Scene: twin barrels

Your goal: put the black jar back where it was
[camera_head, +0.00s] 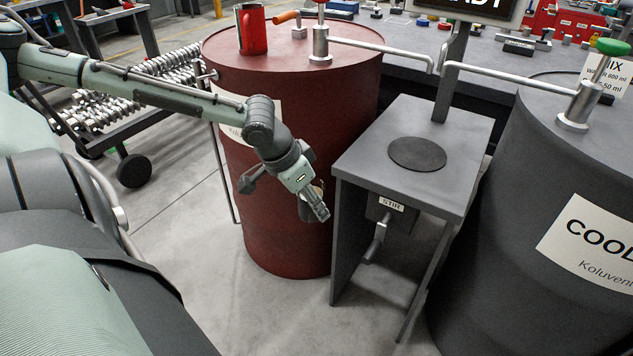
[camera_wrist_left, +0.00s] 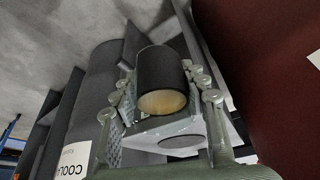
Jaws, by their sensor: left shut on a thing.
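The black jar (camera_wrist_left: 162,72) shows in the left wrist view as a dark cylinder with a tan inside at its open end. My left gripper (camera_head: 316,204) is shut on it, with fingers on both sides. In the head view the gripper hangs in front of the red barrel (camera_head: 290,245), left of the small grey stand (camera_head: 365,160). The jar is mostly hidden there by the gripper. A round black pad (camera_head: 417,154) on the stand top is empty. My right gripper is not in view.
A red mug (camera_head: 251,32) and a metal tap with a pipe (camera_head: 320,42) are on the red barrel's top. A "STIR" box with a crank (camera_head: 378,240) hangs under the stand top. A dark grey barrel (camera_head: 500,250) stands at right, and a pipe runs above the stand.

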